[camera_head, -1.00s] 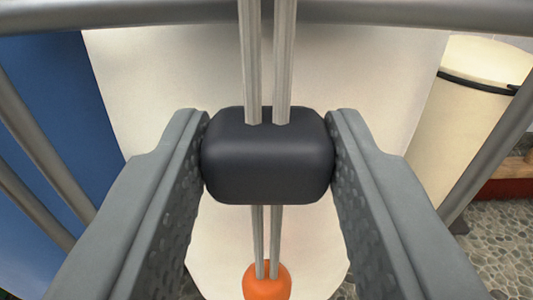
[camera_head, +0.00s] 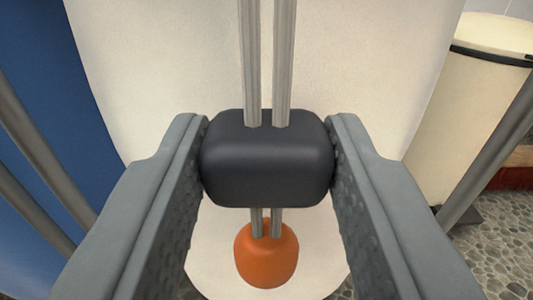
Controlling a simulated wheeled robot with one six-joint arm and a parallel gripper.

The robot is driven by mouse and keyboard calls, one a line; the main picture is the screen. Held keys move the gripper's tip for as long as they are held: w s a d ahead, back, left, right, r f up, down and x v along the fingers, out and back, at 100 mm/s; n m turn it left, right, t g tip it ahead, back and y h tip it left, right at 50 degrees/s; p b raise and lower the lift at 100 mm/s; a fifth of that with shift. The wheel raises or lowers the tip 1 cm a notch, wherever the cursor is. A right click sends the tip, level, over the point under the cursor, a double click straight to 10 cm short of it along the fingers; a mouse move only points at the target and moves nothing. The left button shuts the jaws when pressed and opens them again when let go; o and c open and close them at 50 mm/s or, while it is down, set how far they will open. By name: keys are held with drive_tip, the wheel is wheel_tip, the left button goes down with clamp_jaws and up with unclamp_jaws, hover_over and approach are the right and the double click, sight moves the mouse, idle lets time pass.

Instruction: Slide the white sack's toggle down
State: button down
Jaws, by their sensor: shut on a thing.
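A black toggle (camera_head: 267,165) sits on a pair of grey cords (camera_head: 266,60) that run through it from above. My gripper (camera_head: 268,162) is shut on the toggle, with one padded finger against each side. The cords come out below the toggle and end in an orange cord end (camera_head: 266,254), a short way beneath it. The white sack (camera_head: 170,60) hangs behind the toggle and fills the middle of the view. The sack's top is out of view.
A blue cloth surface (camera_head: 40,120) is at the left. A cream bin (camera_head: 465,110) with a dark band stands at the right on a pebbled floor (camera_head: 490,240). Grey metal bars (camera_head: 490,150) slant at both sides.

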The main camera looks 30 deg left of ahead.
drive_tip(key=c, duration=0.9)
unclamp_jaws()
drive_tip(key=shift+f, duration=0.2)
drive_tip(key=shift+s+d, duration=0.1)
drive_tip(key=v, duration=1.7)
drive_tip(key=shift+s, duration=0.1)
